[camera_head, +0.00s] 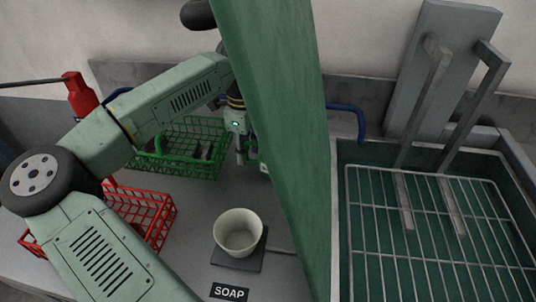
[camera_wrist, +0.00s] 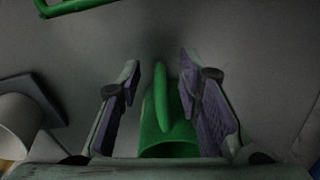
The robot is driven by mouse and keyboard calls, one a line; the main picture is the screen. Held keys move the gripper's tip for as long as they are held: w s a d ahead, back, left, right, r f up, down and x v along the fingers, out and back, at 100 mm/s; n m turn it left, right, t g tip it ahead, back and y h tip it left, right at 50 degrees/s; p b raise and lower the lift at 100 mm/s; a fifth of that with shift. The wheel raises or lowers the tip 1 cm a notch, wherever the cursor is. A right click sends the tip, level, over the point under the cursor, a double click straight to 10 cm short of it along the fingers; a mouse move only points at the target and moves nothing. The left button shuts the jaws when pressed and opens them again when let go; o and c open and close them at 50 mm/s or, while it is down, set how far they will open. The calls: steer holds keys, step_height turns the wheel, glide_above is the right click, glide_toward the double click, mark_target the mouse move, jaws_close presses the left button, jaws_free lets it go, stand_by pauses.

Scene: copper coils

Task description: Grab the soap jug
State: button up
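A green jug (camera_wrist: 150,120) with an upright handle (camera_wrist: 161,92) shows in the wrist view between the fingers of my gripper (camera_wrist: 160,66). The fingers have purple pads and stand apart, one on each side of the handle, with a gap on both sides. In the head view my gripper (camera_head: 243,156) points down, partly behind a large green panel, which hides most of the jug's place. A cream cup (camera_head: 238,238) stands on a dark square base by a "SOAP" label (camera_head: 230,292). A pale cup (camera_wrist: 18,118) also shows at the wrist view's left edge.
The tall green panel (camera_head: 275,110) stands close to my gripper's right. A green wire basket (camera_head: 180,160) is behind and left, with a red basket (camera_head: 140,210) nearer. A sink with a wire rack (camera_head: 430,230) lies right of the panel. A red bottle (camera_head: 80,98) stands far left.

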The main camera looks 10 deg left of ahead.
jaws_close()
stand_by(0.8)
